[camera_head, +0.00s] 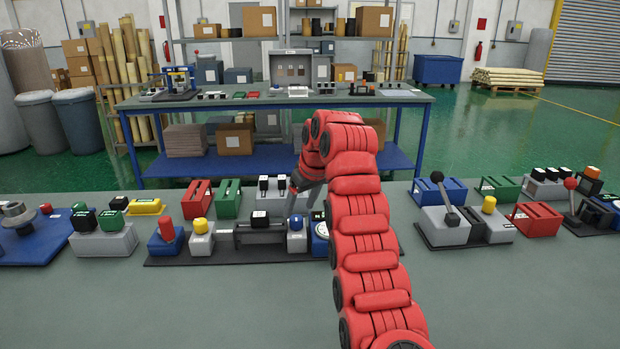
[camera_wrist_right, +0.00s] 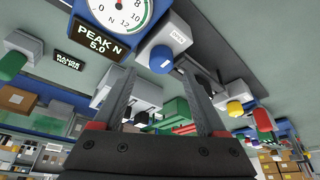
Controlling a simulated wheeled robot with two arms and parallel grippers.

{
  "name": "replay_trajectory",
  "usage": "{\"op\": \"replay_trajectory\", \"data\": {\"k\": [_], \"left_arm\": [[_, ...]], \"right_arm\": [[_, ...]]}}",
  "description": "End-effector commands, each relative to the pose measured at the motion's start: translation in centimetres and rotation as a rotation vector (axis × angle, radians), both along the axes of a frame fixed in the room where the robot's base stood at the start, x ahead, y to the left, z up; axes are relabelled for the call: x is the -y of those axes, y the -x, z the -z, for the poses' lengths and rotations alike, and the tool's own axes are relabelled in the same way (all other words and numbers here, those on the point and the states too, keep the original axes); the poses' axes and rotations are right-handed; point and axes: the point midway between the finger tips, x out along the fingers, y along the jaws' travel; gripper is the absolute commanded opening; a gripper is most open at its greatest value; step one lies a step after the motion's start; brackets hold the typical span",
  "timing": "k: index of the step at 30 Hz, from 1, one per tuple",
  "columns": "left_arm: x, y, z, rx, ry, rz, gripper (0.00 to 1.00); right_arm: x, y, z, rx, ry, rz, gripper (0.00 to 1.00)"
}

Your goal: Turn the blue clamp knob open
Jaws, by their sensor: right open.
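The blue clamp knob (camera_head: 296,223) sits on a light grey block (camera_head: 297,242) in the middle fixture, just left of my red right arm. In the right wrist view, the blue knob (camera_wrist_right: 161,61) shows under its pale housing (camera_wrist_right: 165,38), in line with the gap between my fingertips. My right gripper (camera_head: 292,206) points down just above the knob in the head view, and it also shows in the wrist view (camera_wrist_right: 160,70). It is open with nothing between its fingers. Contact with the knob cannot be told. My left gripper is not in view.
A gauge (camera_wrist_right: 118,12) with a "PEAK N 5.0" display (camera_wrist_right: 97,42) stands close beside the knob, partly hidden by my arm in the head view. A grey clamp bar (camera_head: 262,228) and yellow knob (camera_head: 201,226) are left. Bare bench (camera_head: 200,305) lies in front.

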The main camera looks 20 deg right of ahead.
Motion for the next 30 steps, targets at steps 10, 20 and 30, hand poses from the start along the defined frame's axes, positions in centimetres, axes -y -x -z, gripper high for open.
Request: {"op": "replay_trajectory", "data": {"k": [10,20,30], "left_arm": [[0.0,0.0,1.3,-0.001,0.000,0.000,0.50],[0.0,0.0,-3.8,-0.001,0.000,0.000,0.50],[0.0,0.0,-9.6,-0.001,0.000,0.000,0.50]], "right_arm": [[0.0,1.1,-3.9,0.002,-0.004,-0.006,0.74],[0.7,2.6,-7.8,0.002,-0.001,-0.001,0.74],[1.3,4.6,-12.3,-0.003,-0.003,-0.002,0.74]]}}
